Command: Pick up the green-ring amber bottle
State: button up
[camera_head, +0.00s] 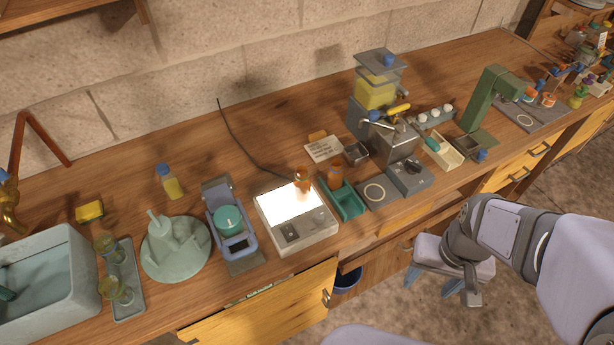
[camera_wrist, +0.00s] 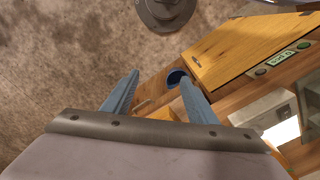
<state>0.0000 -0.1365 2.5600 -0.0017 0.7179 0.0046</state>
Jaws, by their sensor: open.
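Two small amber bottles show in the head view. One amber bottle (camera_head: 302,179) stands on the lit white panel, near its back right corner. Another amber bottle (camera_head: 335,173) stands just right of it, at the teal tray. I cannot make out a green ring on either one. My gripper (camera_head: 430,288) is open and empty, in front of the bench and below its top, to the right of both bottles. In the wrist view its two blue fingers (camera_wrist: 157,92) are spread over the floor and bench front, with no bottle between them.
The lit panel (camera_head: 316,228) and teal tray (camera_head: 351,207) sit near the bench's front edge. A grey press (camera_head: 392,140) stands right of them, a blue device (camera_head: 226,206) left. A blue bin (camera_head: 347,279) is under the bench.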

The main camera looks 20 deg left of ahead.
jog(key=shift+o, duration=0.4)
jog(key=shift+w, duration=0.1)
dwell(0.3)
notch_tip(320, 180, up, 8)
jog(key=n+b, duration=0.2)
jog(key=n, duration=0.6)
send_over(302, 182)
jog(key=w+d, duration=0.1)
jog(key=w, duration=0.1)
jog(key=shift+r+t+y, duration=0.15)
jog(key=shift+t+y, duration=0.25)
jog(key=shift+s+a+f+n+g+h+p, duration=0.15)
jog(key=shift+a+f+n+g+h+p, duration=0.2)
jog(key=shift+a+n+p, duration=0.5)
jog(key=shift+s+a+f+n+p, duration=0.2)
jog(key=shift+f+n+p, duration=0.3)
jog(key=shift+n+p, duration=0.25)
jog(key=shift+w+d+f+p, duration=0.15)
jog(key=shift+f+p, duration=0.75)
jog(key=shift+f, duration=0.95)
jog(key=shift+d+f+p, duration=0.1)
jog(key=shift+f+p, duration=0.75)
jog(key=shift+f, duration=1)
jog(key=c, duration=1.2)
